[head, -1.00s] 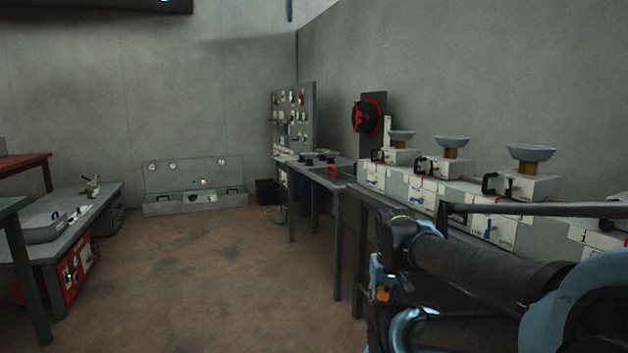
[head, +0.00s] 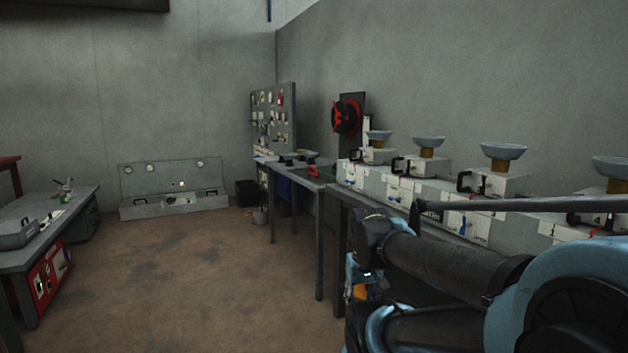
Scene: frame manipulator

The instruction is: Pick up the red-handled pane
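A small red handle (head: 313,171) shows on a dark flat piece, apparently a pane (head: 325,175), lying on the grey table by the right wall. It is far off and small, so its details cannot be made out. My folded arm (head: 440,265) fills the lower right of the head view, well nearer than the pane. No gripper fingers can be made out, so my gripper's opening is not seen.
A long bench with several white boxes (head: 497,184) topped by bowls runs along the right wall, beside my arm. A grey workbench (head: 30,250) with red panels stands at left. A grey console (head: 172,200) stands at the back wall. Brown floor (head: 200,270) between is clear.

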